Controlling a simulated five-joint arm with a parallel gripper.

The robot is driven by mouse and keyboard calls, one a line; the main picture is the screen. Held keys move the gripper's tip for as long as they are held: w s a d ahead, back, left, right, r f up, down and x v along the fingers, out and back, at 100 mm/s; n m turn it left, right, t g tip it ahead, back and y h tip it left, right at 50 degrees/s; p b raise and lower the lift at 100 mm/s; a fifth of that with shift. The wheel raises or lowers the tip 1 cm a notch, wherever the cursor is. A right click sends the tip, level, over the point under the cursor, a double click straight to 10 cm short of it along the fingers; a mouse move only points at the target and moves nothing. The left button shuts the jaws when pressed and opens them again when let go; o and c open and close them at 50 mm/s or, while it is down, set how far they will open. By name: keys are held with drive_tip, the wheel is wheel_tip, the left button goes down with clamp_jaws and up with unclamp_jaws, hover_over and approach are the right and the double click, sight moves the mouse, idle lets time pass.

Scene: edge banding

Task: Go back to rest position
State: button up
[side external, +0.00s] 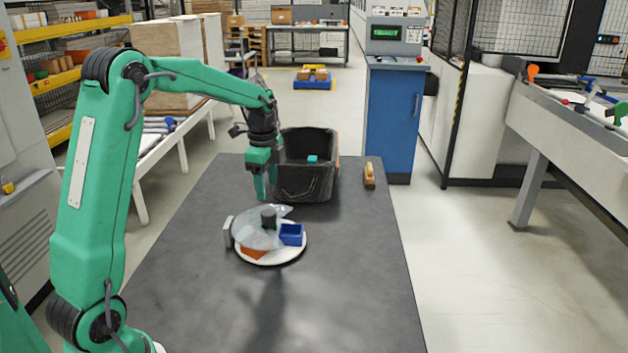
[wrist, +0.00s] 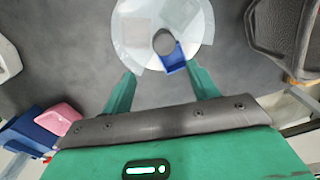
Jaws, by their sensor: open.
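My gripper (side external: 266,187) hangs fingers down above the dark table (side external: 340,290), just behind a round white plate (side external: 272,259) and left of the black bin. It is open, and nothing shows between its fingers in the wrist view (wrist: 160,80). On the plate are a small blue box (side external: 291,234), a dark cylinder (side external: 268,217), a clear sheet (side external: 255,236) and an orange piece (side external: 253,253). The wrist view shows the plate (wrist: 130,62) ahead of the fingers, with the blue box (wrist: 174,60) near its edge.
A black bin (side external: 305,183) stands at the table's back, with a small teal item (side external: 312,159) inside. A wooden tool (side external: 369,175) lies right of it. A pale block (side external: 228,232) is at the plate's left. The table's front and right are clear.

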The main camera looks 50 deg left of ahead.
drive_tip(key=s+d+r+n+t, duration=0.3)
drive_tip(key=s+d+r+n, duration=0.2)
drive_tip(key=s+d+r, duration=0.5)
drive_tip(key=s+d+f+n+t, duration=0.2)
drive_tip(key=s+d+n, duration=0.4)
drive_tip(key=s, duration=0.6)
drive_tip(key=shift+d+f, duration=0.25)
drive_tip(key=shift+d, duration=0.5)
